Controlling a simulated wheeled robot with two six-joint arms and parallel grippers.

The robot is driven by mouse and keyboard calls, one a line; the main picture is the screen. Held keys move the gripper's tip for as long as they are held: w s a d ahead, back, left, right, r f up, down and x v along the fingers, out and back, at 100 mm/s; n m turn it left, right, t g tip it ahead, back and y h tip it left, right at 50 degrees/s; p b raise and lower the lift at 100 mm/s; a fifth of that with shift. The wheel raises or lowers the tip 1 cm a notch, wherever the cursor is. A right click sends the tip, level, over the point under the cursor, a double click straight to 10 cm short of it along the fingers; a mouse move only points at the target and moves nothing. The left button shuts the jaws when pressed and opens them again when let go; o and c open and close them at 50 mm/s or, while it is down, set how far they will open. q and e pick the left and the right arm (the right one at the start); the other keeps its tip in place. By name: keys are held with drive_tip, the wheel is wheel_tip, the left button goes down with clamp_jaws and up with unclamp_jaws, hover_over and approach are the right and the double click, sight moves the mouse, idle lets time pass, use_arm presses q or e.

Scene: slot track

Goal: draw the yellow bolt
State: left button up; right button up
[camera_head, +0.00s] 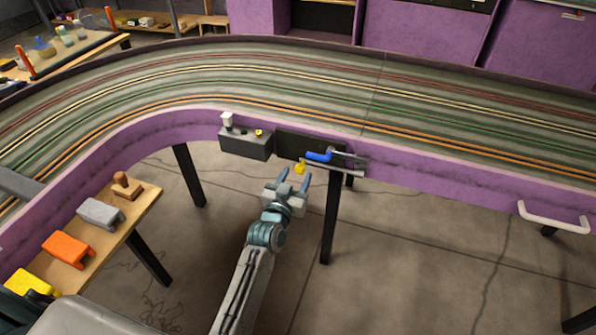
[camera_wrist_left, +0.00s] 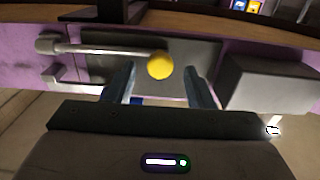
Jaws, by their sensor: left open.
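The yellow bolt shows as a yellow round knob (camera_head: 300,167) on the end of a grey rod (camera_head: 338,173), which runs to the right along the track's purple side wall. My left gripper (camera_head: 294,177) is open and empty, with its fingertips close to the knob. In the left wrist view the knob (camera_wrist_left: 160,66) appears between the two fingers (camera_wrist_left: 160,86), with clear space to each side. The rod (camera_wrist_left: 105,49) runs left from it to a bracket. I cannot tell how deep the knob sits between the fingers. My right gripper is not in view.
A blue-handled lever (camera_head: 319,156) is just above the rod, by a dark plate (camera_head: 290,143). A grey box (camera_head: 245,146) with a yellow button is to the left. A white handle (camera_head: 553,217) is at the right. A wooden shelf (camera_head: 140,203) holds several coloured blocks.

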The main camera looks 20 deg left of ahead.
use_arm(q)
drive_tip(key=shift+w, duration=1.1)
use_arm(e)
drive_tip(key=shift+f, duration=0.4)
